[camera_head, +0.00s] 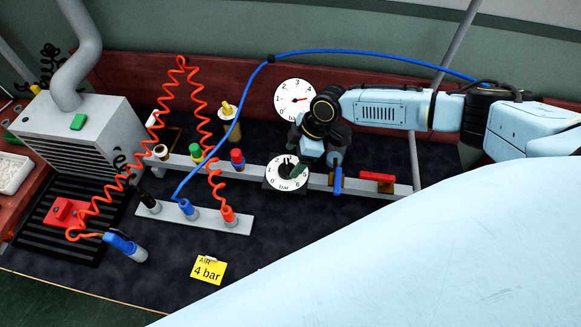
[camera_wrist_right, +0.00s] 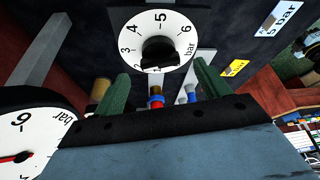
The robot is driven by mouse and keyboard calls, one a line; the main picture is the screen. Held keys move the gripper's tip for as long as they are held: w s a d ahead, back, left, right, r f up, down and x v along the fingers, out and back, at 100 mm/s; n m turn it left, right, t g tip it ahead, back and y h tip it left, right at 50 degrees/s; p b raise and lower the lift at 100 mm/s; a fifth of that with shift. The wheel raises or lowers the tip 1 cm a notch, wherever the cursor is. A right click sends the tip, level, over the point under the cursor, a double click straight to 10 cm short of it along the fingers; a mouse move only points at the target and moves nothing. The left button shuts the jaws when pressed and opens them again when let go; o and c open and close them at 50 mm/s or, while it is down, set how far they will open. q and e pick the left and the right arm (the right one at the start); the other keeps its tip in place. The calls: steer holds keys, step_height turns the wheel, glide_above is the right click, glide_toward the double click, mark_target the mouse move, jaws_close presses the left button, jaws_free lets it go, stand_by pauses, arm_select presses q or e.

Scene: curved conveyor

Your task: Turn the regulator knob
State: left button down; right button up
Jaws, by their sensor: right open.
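The regulator knob is black and sits at the middle of a white dial (camera_head: 287,182) marked in bar, on the grey rail. In the right wrist view the knob (camera_wrist_right: 158,53) shows clearly, with dial numbers around it. My right gripper (camera_head: 302,160) is over the dial and partly hides it and the knob. In the wrist view its two green fingers (camera_wrist_right: 162,75) are spread apart and empty. The knob appears in the gap just beyond the fingertips, and I see no contact. My left gripper is in neither view.
A white gauge (camera_head: 294,96) with a red needle stands behind the dial. A blue lever (camera_head: 338,181) and red handle (camera_head: 376,177) are right of it. Coiled red hoses (camera_head: 166,107) and a blue hose (camera_head: 355,54) cross the bench. A yellow "4 bar" card (camera_head: 208,269) lies in front.

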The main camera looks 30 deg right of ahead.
mark_target(287, 169)
steer(key=shift+b+x, duration=0.95)
steer(key=shift+x, duration=0.5)
